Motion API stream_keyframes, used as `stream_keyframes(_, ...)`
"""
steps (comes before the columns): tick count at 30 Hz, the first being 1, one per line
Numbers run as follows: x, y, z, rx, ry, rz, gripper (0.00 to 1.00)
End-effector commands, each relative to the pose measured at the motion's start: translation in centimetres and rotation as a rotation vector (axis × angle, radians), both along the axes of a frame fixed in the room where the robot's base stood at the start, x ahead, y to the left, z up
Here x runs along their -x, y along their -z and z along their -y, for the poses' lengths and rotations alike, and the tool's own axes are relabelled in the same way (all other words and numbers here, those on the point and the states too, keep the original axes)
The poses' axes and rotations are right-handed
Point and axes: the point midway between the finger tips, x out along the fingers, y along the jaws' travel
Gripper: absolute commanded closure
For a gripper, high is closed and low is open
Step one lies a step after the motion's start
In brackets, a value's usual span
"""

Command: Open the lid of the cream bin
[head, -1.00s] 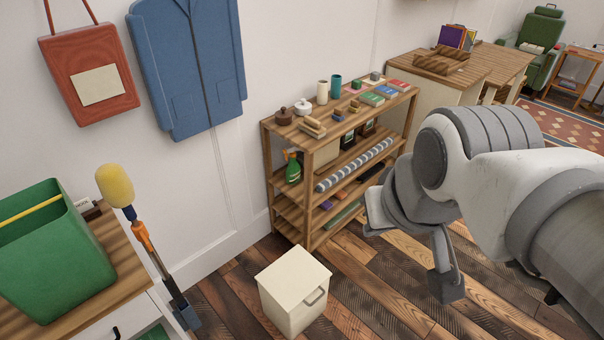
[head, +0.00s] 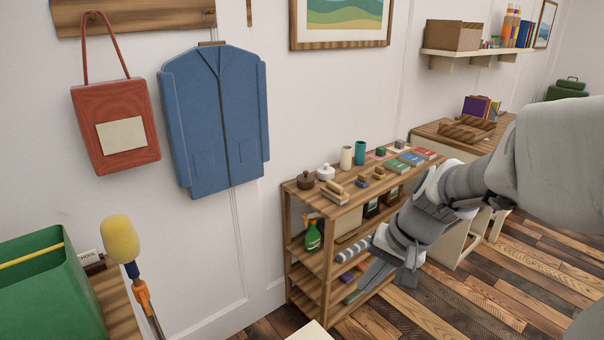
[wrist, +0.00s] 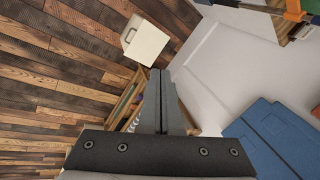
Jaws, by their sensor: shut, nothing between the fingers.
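The cream bin (head: 312,333) shows only as a pale corner at the bottom edge of the head view. In the wrist view the bin (wrist: 150,42) stands on the plank floor, past my fingertips, with a small grey handle (wrist: 130,35) on its left side. Its lid looks closed. My gripper (wrist: 160,73) is shut and empty, with its two fingers together. It is apart from the bin. In the head view my arm reaches in from the right, in front of the wooden shelf, and the gripper is partly merged with the arm links.
A wooden shelf unit (head: 341,208) with jars, books and a green spray bottle (head: 313,237) stands by the wall behind my arm. The plank floor (head: 498,295) is open at right.

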Motion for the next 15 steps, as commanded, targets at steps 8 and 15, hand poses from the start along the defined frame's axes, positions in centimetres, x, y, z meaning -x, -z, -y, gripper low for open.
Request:
stream_keyframes(8, -4.9, 9.9, 1.7, -0.199, 0.177, -0.116, 1.00)
stream_keyframes(15, -8.1, 18.6, 3.6, -0.374, 0.355, -0.195, 1.00)
